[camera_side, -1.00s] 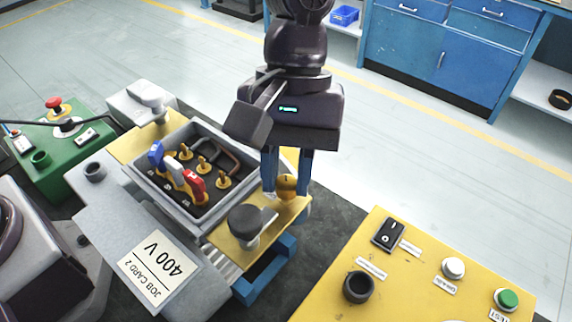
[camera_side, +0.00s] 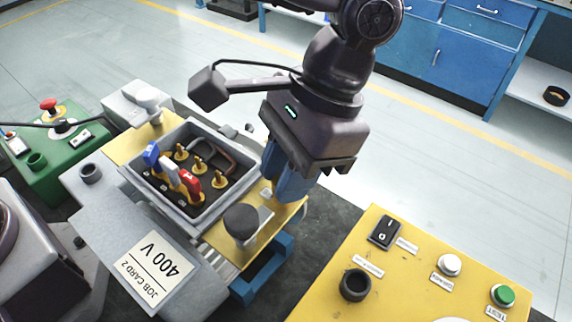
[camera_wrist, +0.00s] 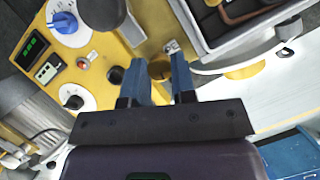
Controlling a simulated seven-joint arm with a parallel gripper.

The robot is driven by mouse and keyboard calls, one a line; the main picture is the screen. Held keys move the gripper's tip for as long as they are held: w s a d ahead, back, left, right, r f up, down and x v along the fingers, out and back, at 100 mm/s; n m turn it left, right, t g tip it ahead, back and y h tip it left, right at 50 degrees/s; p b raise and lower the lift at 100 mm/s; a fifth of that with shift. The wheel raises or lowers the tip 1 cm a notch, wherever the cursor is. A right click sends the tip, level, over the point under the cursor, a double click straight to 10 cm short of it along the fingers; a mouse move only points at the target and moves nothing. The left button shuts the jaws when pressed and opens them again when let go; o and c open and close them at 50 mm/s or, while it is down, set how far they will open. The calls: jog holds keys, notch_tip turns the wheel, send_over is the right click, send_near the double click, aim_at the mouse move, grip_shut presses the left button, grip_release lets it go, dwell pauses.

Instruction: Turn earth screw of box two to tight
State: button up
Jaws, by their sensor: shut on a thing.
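Box two is the open grey terminal box (camera_side: 208,219) in the side view, with a card (camera_side: 154,270) reading "JOB CARD 2 400 V" in front of it. My gripper (camera_side: 284,196) is down at the right end of the box's yellow plate (camera_side: 297,212). Its blue fingers hide the earth screw in the side view. In the wrist view, the brass earth screw (camera_wrist: 160,69) shows between the two fingertips (camera_wrist: 158,62), and my gripper is shut on it. The screw's mark cannot be read here.
A black knob (camera_side: 241,222) stands on the yellow plate close to my fingers. Inside the box are blue, white and red levers and brass terminals (camera_side: 198,163). A yellow panel (camera_side: 410,285) with a switch and buttons is at the right. A green box (camera_side: 45,165) is at the left.

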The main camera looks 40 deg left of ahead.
jog(key=m+y, duration=0.1)
jog(key=m, duration=0.1)
jog(key=m+t, duration=0.1)
jog(key=m, duration=0.2)
jog(key=shift+s+d+r+m+t+y, duration=0.1)
jog(key=shift+m+t+y, duration=0.2)
jog(key=shift+y, duration=0.1)
jog(key=shift+m+t+y, duration=0.3)
jog(key=shift+m+t, duration=0.4)
jog(key=shift+m, duration=1.5)
jog(key=o, duration=0.6)
jog(key=shift+o, duration=0.2)
jog(key=shift+d, duration=0.1)
jog(key=v, duration=1.2)
jog(key=shift+d+r, duration=0.2)
jog(key=shift+r, duration=0.2)
